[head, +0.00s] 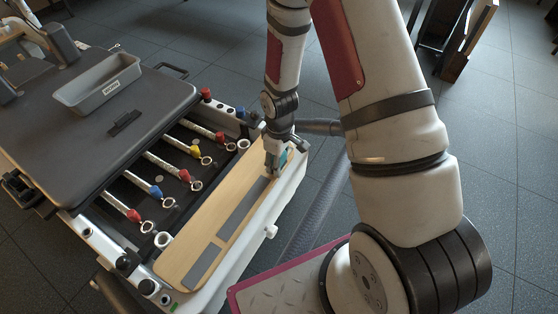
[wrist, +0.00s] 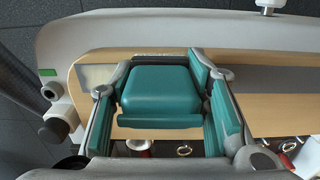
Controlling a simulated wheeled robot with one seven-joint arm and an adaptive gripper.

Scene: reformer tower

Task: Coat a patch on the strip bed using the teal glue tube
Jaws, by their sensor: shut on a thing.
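The teal glue tube (wrist: 160,88) is a blocky teal body between the two fingers of my gripper (wrist: 163,80) in the wrist view. In the head view a little of the tube (head: 283,159) shows beside my gripper (head: 273,165), which is shut on it. The gripper points down over the far end of a pale wooden board, the strip bed (head: 205,226). Grey strips (head: 243,207) lie along the board. In the wrist view a paler greyish patch (wrist: 98,75) shows at the board's left end. I cannot tell whether the tube touches the board.
Left of the board, several springs with red, blue and yellow ends (head: 164,164) cross a dark well. A grey tray (head: 98,84) sits on the black carriage (head: 135,122). A white frame rail (head: 286,190) runs along the board's right side.

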